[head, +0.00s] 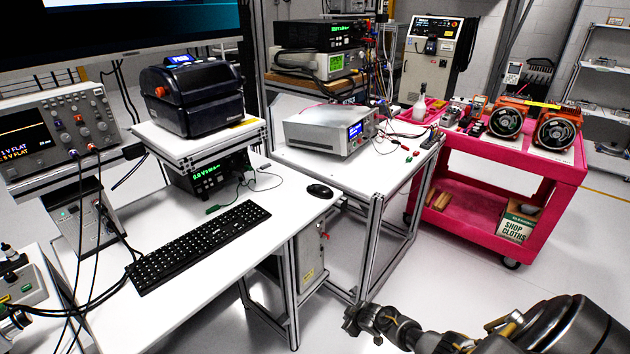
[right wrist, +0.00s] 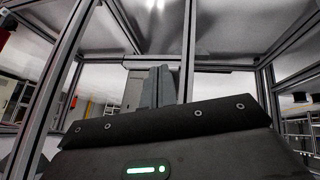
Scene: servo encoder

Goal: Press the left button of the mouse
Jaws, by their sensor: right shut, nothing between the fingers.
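The black computer mouse (head: 320,191) lies on the white desk (head: 150,318), near its right edge and to the right of the black keyboard (head: 200,245). In the head view my right gripper (head: 350,318) is at the bottom, in front of and below the desk edge, well apart from the mouse. In the right wrist view its fingers (right wrist: 160,86) are together with nothing between them, and the underside of a metal-framed table is beyond. The mouse does not show in the right wrist view. My left gripper is in neither view.
Metal frame legs (head: 294,300) stand under the desk close to my right gripper. A grey power supply (head: 330,128) sits on the white table behind the mouse. A pink cart (head: 480,190) stands at the right. Open floor (head: 440,280) lies between.

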